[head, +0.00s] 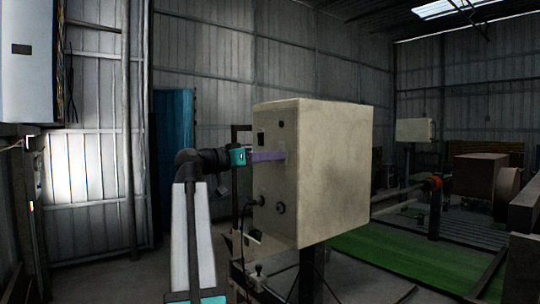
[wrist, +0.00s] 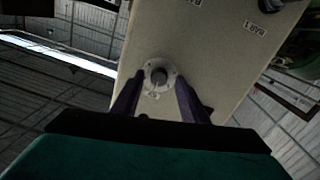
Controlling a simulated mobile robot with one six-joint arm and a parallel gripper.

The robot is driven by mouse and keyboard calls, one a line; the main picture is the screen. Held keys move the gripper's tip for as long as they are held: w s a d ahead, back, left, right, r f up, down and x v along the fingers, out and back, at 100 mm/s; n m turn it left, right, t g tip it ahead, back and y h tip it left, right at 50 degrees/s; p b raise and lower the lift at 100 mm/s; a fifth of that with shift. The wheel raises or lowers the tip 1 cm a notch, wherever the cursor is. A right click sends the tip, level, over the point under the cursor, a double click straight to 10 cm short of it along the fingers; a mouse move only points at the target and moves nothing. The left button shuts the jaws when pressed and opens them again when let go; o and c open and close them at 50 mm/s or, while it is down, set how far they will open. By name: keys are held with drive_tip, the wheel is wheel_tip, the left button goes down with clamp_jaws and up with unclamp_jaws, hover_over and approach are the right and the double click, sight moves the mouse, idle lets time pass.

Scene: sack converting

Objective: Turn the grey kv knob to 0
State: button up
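A grey knob (wrist: 159,76) on a pale round dial sits on the panel of a beige control box (wrist: 215,55) in the wrist view. Small marks show around the dial, but I cannot read the knob's setting. The purple fingers of my gripper (wrist: 159,82) stand apart on either side of the knob, with a visible gap to each side. In the head view, my gripper (head: 283,156) reaches from the left to the panel side of the box (head: 335,165). The knob is hidden there behind the fingers.
The panel also carries a dark knob or fitting (wrist: 270,5) and printed labels (wrist: 254,27). In the head view, a round fitting (head: 281,208) and a cable (head: 245,215) sit low on the panel. A green strip (head: 400,258) lies on the floor to the right.

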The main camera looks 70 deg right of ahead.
drive_tip(key=shift+s+d, duration=0.15)
drive_tip(key=shift+d, duration=0.05)
clamp_jaws()
